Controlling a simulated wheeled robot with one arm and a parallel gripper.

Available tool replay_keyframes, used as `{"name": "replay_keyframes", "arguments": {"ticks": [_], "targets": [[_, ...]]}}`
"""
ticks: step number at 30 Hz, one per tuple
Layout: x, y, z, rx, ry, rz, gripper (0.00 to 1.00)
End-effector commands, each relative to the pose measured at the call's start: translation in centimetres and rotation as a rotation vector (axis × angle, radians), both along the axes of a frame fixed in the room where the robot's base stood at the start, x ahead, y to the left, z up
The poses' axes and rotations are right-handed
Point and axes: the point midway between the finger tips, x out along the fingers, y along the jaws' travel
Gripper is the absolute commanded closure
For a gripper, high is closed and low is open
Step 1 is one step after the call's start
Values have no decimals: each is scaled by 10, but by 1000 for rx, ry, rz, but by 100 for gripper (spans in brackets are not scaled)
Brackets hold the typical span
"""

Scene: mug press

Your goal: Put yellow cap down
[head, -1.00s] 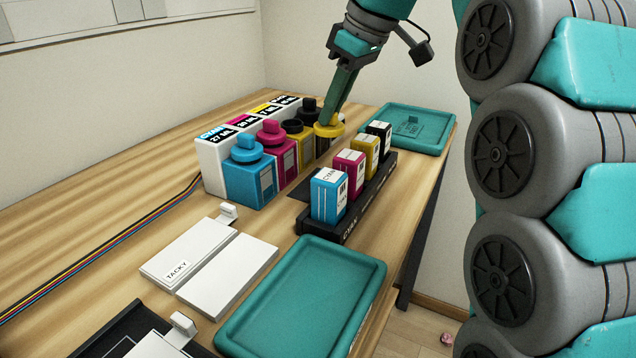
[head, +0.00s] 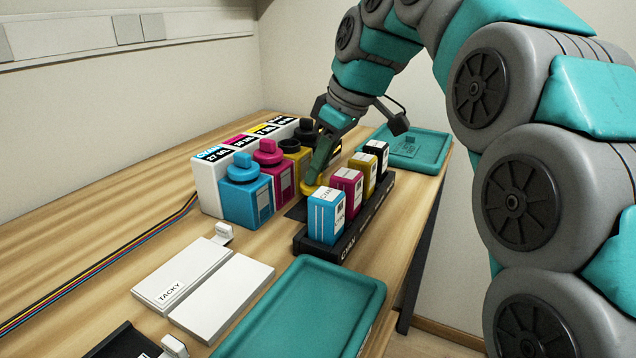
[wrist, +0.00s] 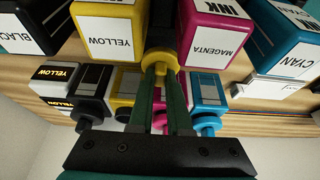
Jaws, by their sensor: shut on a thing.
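The yellow cap (head: 311,189) is held low between the row of ink bottles and the cartridge rack. It also shows between my fingertips in the wrist view (wrist: 161,61). My gripper (head: 315,177) points down and is shut on the cap. I cannot tell whether the cap touches the surface below. The yellow bottle (head: 297,156) stands in the bottle row without its cap, its dark top showing, partly hidden. The cyan bottle (head: 247,193) and magenta bottle (head: 274,170) have their caps on.
A black rack (head: 340,237) holds cyan, magenta, yellow and black cartridges close to my gripper. A white labelled box (head: 210,181) stands behind the bottles. Teal trays lie at the front (head: 300,310) and back (head: 425,152). White TACKY pads (head: 183,272) lie front left.

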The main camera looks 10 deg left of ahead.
Motion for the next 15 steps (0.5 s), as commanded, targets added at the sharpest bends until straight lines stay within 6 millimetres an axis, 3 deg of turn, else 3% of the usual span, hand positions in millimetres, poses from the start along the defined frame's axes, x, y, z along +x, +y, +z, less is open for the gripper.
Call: {"name": "replay_keyframes", "arguments": {"ticks": [7, 15], "targets": [[-1, -1, -25, -1, 2, -1, 100], [0, 0, -30, 0, -1, 1, 100]]}}
